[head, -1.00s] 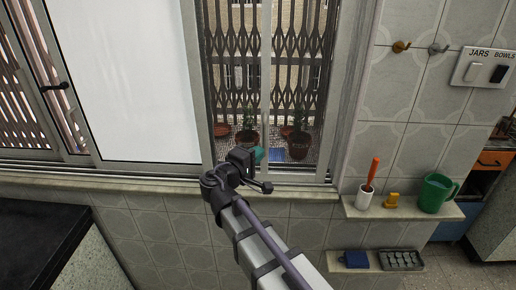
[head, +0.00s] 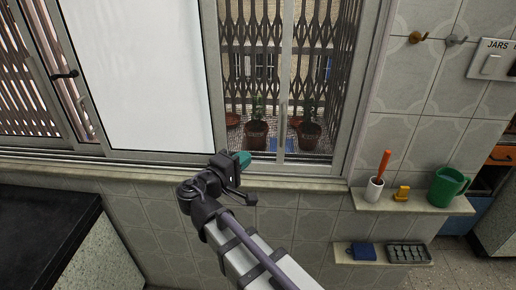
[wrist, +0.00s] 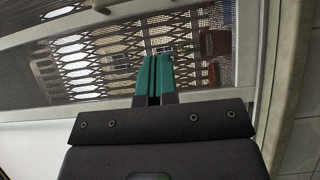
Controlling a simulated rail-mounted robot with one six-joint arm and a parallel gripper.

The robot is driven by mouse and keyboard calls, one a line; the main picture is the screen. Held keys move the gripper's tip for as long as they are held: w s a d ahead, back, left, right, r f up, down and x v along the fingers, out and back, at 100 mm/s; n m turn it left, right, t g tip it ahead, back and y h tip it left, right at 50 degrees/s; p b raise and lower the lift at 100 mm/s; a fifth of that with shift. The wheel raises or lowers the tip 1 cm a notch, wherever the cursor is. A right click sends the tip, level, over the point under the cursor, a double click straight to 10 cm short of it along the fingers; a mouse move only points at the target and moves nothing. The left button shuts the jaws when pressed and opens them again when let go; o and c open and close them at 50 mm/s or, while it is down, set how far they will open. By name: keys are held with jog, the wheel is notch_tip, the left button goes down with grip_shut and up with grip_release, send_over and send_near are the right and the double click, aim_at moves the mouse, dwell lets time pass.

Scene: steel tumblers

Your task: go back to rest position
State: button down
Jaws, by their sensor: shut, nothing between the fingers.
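My gripper (head: 243,159) is in front of the window sill in the head view, at the end of my raised arm. Its green fingertips point toward the window. In the wrist view, my gripper (wrist: 153,76) shows its two green fingers pressed together with nothing between them. No steel tumbler shows in either view.
A sliding window (head: 283,110) with a folding metal grille stands ahead. Potted plants (head: 256,133) sit beyond it. At right, a shelf (head: 415,208) holds a white cup (head: 374,190), a yellow item and a green mug (head: 446,187). A lower shelf holds a blue item (head: 363,251) and a dark tray (head: 408,254).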

jog(key=s+d+f+m+g+y, duration=0.2)
jog(key=s+d+f+g+y, duration=0.1)
jog(key=f+g, duration=0.3)
jog(key=s+d+f+m+g+y, duration=0.2)
jog(key=s+d+f+g, duration=0.15)
jog(key=f, duration=0.35)
jog(key=s+d+f+m+g+y, duration=0.1)
jog(key=s+d+m+g+y, duration=0.1)
jog(key=d, duration=0.5)
jog(key=s+d+f+m+g+y, duration=0.2)
jog(key=d+m+y, duration=0.2)
jog(key=d, duration=0.3)
jog(key=shift+s+f+p, duration=0.25)
jog(key=shift+f+p, duration=0.05)
jog(key=shift+g, duration=0.25)
